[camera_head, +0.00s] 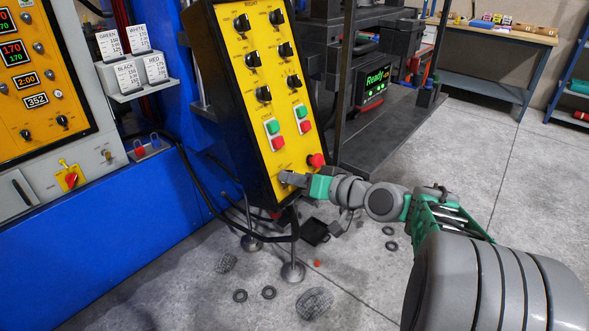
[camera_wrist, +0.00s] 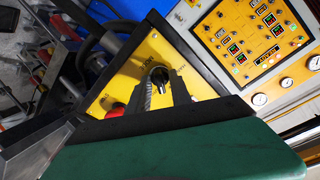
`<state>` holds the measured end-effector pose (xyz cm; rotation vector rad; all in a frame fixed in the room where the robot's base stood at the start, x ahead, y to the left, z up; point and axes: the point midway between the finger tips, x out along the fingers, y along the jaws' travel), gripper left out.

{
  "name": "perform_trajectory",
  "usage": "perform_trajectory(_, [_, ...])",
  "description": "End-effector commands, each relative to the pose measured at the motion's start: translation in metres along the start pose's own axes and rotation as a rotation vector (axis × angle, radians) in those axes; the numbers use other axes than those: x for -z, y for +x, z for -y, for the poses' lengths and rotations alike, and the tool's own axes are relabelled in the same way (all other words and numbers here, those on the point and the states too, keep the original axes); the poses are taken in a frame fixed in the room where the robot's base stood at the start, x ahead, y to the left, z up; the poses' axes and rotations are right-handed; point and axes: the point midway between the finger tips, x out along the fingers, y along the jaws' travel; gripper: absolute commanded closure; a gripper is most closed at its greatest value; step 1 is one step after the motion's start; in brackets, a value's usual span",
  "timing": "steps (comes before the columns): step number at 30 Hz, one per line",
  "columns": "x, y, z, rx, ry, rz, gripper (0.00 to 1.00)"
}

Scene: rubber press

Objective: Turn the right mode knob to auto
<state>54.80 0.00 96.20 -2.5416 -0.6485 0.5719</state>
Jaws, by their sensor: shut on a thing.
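The yellow control panel (camera_head: 262,95) on its stand fills the middle of the head view. A black knob (camera_wrist: 159,75) at its lower end shows in the wrist view, with small labels around it too blurred to read for sure. My gripper (camera_head: 288,178) reaches this lower end from the right. In the wrist view my gripper (camera_wrist: 162,88) has one finger on each side of the knob and is shut on it. The fingers partly cover the knob, and I cannot tell which label it points to.
A red mushroom button (camera_head: 316,160) sits close beside my gripper, also in the wrist view (camera_wrist: 118,109). Green buttons (camera_head: 272,127), red buttons (camera_head: 278,143) and several black knobs (camera_head: 264,93) lie higher up the panel. Loose parts lie on the floor below.

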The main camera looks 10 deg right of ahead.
Motion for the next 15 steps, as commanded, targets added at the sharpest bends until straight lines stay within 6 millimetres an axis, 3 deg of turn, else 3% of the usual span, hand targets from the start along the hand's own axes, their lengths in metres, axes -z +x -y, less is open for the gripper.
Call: perform_trajectory(15, [0.0018, -0.0002, 0.0009, -0.017, 0.210, -0.002, 1.00])
